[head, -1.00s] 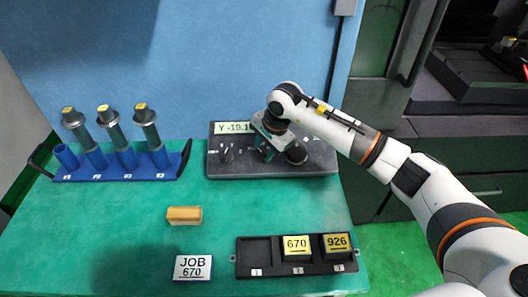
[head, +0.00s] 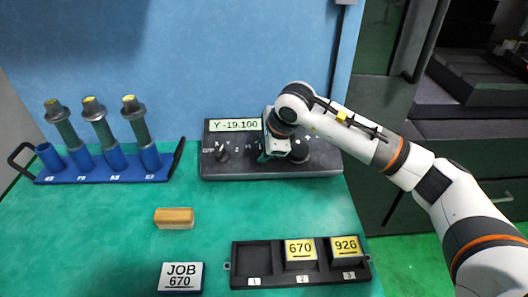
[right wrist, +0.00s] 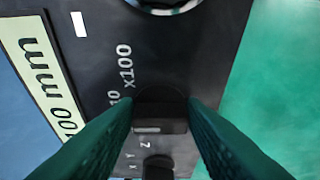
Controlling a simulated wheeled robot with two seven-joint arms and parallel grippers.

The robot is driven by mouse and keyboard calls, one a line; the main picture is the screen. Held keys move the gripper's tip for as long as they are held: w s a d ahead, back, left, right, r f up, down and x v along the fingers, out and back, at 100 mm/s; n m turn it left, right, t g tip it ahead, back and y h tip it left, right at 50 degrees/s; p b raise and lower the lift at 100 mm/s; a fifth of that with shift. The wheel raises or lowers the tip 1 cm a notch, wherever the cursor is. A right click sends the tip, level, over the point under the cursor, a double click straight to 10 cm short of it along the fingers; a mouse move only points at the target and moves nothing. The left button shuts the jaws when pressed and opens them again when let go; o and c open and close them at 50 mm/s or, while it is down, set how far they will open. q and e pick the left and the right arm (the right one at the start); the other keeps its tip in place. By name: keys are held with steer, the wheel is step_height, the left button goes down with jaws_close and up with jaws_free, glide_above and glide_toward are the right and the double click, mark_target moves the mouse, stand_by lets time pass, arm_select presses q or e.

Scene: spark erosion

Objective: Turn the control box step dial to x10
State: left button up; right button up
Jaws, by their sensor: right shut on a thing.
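The black control box (head: 325,168) stands at the back of the green table, its display (head: 233,126) reading Y -19.100. My right gripper (head: 270,154) is over the middle of the box. In the right wrist view its fingers (right wrist: 160,125) are shut on the black step dial (right wrist: 160,101), one on each side. The x100 label shows clearly; a label ending in 10 beside the dial is partly covered by a finger. I cannot tell which label the dial points at. The axis knob (head: 222,152) sits to the left on the box. My left gripper is out of view.
A large round handwheel (head: 301,152) is close right of my right gripper. A blue rack (head: 110,175) with several tool holders stands at left. A wooden block (head: 174,218), a JOB 670 card (head: 181,276) and a black tray (head: 253,259) with two yellow-topped blocks lie in front.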

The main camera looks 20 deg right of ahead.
stand_by(0.5)
steer(key=o, duration=0.9)
steer(key=shift+o, duration=0.2)
steer(key=b+v, duration=0.1)
steer(key=v, duration=1.1)
steer(key=shift+s+f, duration=0.15)
